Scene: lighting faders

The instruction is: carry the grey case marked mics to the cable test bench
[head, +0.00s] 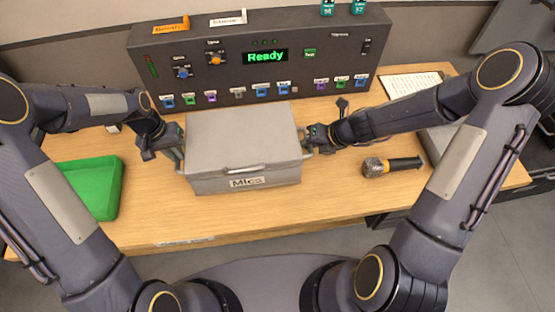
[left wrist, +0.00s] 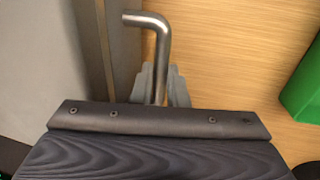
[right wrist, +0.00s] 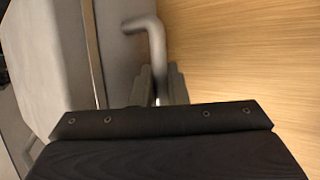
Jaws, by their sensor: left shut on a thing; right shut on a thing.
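The grey case (head: 243,140) with the label "Mics" on its front is at the middle of the wooden bench (head: 300,210), in front of the black test panel (head: 262,65). I cannot tell whether it rests on the bench top or is just above it. My left gripper (head: 178,156) is shut on the metal handle at the case's left side; the bent handle (left wrist: 150,50) shows between the fingers in the left wrist view. My right gripper (head: 308,138) is shut on the right side handle, which shows in the right wrist view (right wrist: 153,45).
A green tray (head: 92,187) lies at the bench's left. A paper sheet (head: 410,85) and a grey item (head: 437,143) are further right. Bare bench lies before the case.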

